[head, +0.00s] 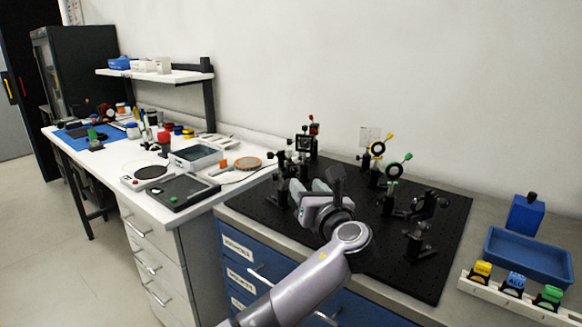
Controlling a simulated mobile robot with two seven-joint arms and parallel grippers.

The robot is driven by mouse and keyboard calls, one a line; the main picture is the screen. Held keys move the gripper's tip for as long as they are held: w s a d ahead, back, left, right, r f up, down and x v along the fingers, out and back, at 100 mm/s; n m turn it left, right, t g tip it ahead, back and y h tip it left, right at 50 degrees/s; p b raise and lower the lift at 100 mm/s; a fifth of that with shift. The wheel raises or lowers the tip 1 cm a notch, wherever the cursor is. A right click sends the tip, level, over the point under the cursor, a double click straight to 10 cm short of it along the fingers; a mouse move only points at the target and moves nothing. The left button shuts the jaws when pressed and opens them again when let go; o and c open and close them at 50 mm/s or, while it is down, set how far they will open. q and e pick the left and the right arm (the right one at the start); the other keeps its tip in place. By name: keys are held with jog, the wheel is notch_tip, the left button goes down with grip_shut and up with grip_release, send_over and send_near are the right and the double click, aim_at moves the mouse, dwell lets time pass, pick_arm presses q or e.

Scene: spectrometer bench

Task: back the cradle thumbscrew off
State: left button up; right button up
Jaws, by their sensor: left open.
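My left gripper (318,188) is above the left part of the black optical breadboard (330,246). It is open, with nothing visible between its fingers. Black optical mounts stand around and behind it, some partly hidden by my gripper and arm. Dark mounts (417,240) stand farther right. The cradle and its thumbscrew are too small or hidden to tell apart from these mounts. My right gripper is not in view.
A blue tray (528,257), a blue box (525,214) and a white rack (512,299) with coloured, labelled pieces are at the right. A white bench (110,163) with many small items is at the left. The breadboard's front right is fairly clear.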

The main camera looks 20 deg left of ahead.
aim_at(294, 170)
pick_arm(q)
jog(key=shift+x, duration=3.65)
jog(key=shift+r, duration=0.15)
grip_shut()
